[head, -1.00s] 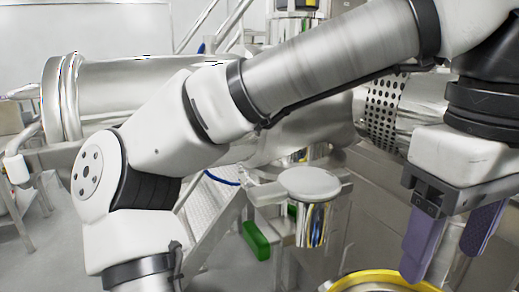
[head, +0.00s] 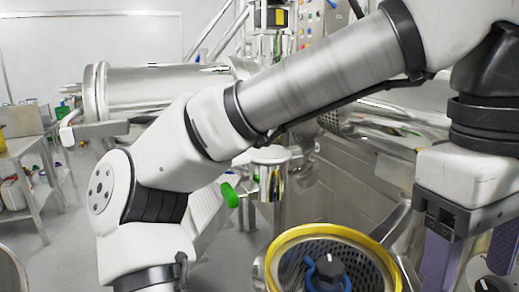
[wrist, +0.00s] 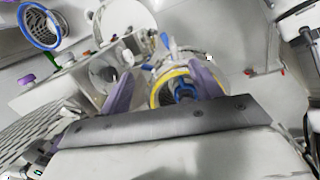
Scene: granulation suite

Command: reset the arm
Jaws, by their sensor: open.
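My gripper (head: 465,268) is at the lower right of the head view, at the end of my bent arm. Its two purple fingers point down and stand apart, with nothing seen between them. In the wrist view my gripper (wrist: 163,88) also shows its fingers spread. A yellow-rimmed round vessel (head: 283,243) with a perforated inside stands left of the gripper in the head view. A blue and black part (head: 327,270) sits inside it. The vessel's yellow rim (wrist: 155,92) shows beyond and between the fingers in the wrist view, apart from them.
A large steel cylinder (head: 155,88) lies behind my arm. A capped steel cup (head: 270,178) and a green part (head: 230,195) are below the arm. A steel table (head: 22,146) stands at far left. A blue-rimmed perforated basket (wrist: 40,42) is at the wrist view's upper left.

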